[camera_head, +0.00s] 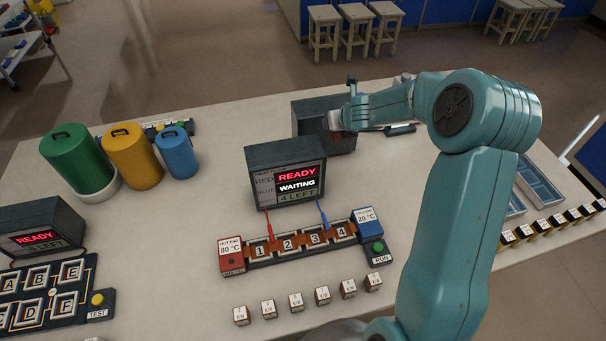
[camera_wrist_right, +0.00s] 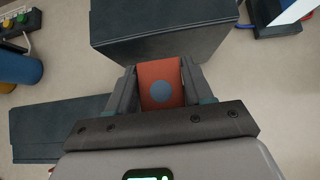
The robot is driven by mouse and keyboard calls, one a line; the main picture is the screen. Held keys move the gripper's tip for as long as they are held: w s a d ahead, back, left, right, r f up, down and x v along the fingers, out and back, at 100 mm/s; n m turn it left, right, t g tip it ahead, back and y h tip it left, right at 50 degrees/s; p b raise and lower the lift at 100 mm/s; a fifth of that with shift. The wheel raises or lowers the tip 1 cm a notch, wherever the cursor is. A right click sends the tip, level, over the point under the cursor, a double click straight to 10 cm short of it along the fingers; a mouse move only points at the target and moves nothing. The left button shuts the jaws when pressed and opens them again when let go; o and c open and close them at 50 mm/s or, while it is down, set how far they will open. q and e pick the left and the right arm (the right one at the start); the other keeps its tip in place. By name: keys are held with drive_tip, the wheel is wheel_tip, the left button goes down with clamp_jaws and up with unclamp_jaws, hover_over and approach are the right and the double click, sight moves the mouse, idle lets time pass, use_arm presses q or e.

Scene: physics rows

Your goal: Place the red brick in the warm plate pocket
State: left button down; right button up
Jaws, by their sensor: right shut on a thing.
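My right gripper (camera_head: 345,120) reaches from the right to a dark box (camera_head: 308,118) at the back middle of the table. In the right wrist view my right gripper (camera_wrist_right: 158,88) is shut on an orange-red brick (camera_wrist_right: 172,73) with a blue-grey round spot. The brick's far end is close to a dark block (camera_wrist_right: 165,45); I cannot tell whether they touch. In the head view the brick is mostly hidden by the gripper. No pocket marked as the warm plate can be made out. My left gripper is not in view.
In front lies a numbered strip (camera_head: 301,243) between a red 80 °C block (camera_head: 231,255) and a blue 20 °C block (camera_head: 367,226). Several small cubes (camera_head: 295,301) stand nearer. Coloured canisters (camera_head: 133,157) stand left.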

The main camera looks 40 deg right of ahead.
wheel_tip(320, 180, down, 14)
drive_tip(key=b, duration=1.1)
drive_tip(key=shift+w+a+r, duration=0.1)
drive_tip(key=shift+a+r, duration=0.05)
drive_tip(key=shift+r, duration=0.1)
drive_tip(key=shift+w+f+b, duration=0.1)
drive_tip(key=shift+f+b, duration=0.55)
drive_tip(key=shift+f, duration=0.2)
wheel_tip(320, 180, down, 4)
drive_tip(key=b, duration=0.3)
drive_tip(key=shift+r+b, duration=0.15)
drive_tip(key=shift+b, duration=0.15)
drive_tip(key=shift+r, duration=0.15)
drive_tip(key=shift+f, duration=0.3)
drive_tip(key=o, duration=0.9)
drive_tip(key=shift+r+p, duration=0.3)
drive_tip(key=shift+r, duration=0.2)
drive_tip(key=shift+s+f+p+v, duration=0.1)
drive_tip(key=shift+p+v, duration=0.4)
drive_tip(key=shift+v, duration=1.45)
drive_tip(key=shift+s+f+p+v, duration=0.1)
drive_tip(key=shift+p+v, duration=0.4)
drive_tip(key=shift+v, duration=1.5)
drive_tip(key=shift+s+f+p+v, duration=0.1)
drive_tip(key=shift+p+v, duration=0.4)
drive_tip(key=shift+v, duration=1.45)
